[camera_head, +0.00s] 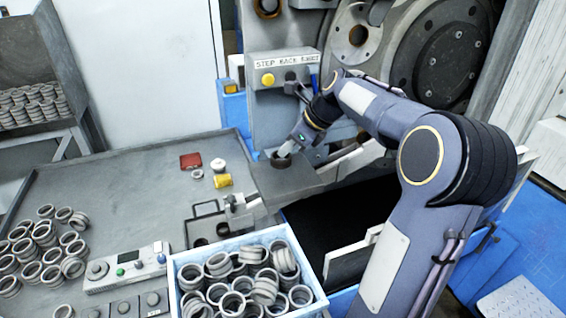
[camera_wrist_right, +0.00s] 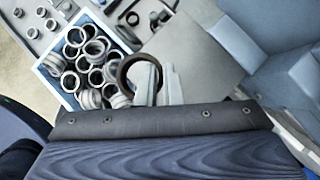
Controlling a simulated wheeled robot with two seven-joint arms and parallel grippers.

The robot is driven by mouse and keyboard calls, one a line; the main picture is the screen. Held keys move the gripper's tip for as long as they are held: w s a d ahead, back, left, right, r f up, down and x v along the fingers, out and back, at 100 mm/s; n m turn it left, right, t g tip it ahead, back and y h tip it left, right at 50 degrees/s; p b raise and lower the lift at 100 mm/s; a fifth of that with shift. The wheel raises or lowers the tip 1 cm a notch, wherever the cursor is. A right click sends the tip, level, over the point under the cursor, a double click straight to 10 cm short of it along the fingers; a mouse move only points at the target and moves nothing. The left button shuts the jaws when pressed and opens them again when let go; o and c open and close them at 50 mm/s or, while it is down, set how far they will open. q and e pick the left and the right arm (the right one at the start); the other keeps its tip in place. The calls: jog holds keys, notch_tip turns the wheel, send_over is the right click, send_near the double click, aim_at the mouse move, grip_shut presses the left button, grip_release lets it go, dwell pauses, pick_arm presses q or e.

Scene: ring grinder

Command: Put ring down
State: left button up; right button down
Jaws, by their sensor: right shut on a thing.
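My right gripper (camera_head: 287,150) reaches in from the right and points down and left in the head view. It is shut on a dark ring (camera_head: 280,161), low over the grey plate at the front of the machine. I cannot tell whether the ring touches the plate. In the right wrist view the dark brown ring (camera_wrist_right: 121,73) shows at the pale fingers (camera_wrist_right: 163,85), with its opening facing the camera. My left gripper is not in view.
A blue-rimmed bin (camera_head: 312,276) full of grey rings stands at the front. More loose rings (camera_head: 40,250) lie on the table at left, near a control box (camera_head: 127,268). A panel with a yellow button (camera_head: 268,79) stands behind my gripper. The table's middle is fairly clear.

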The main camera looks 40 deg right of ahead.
jog(key=w+f, duration=0.1)
jog(key=w+d+f, duration=0.1)
jog(key=f, duration=0.1)
jog(key=w+f, duration=0.1)
jog(key=shift+d+f, duration=0.25)
jog(key=shift+d, duration=0.15)
jog(key=shift+w+d+f, duration=0.1)
jog(key=shift+w+f, duration=0.05)
jog(key=shift+f, duration=0.75)
jog(key=shift+w+d+f, duration=0.1)
jog(key=shift+f, duration=0.8)
jog(key=shift+f, duration=0.1)
jog(key=c, duration=1.6)
grip_release()
jog(key=shift+f, duration=0.1)
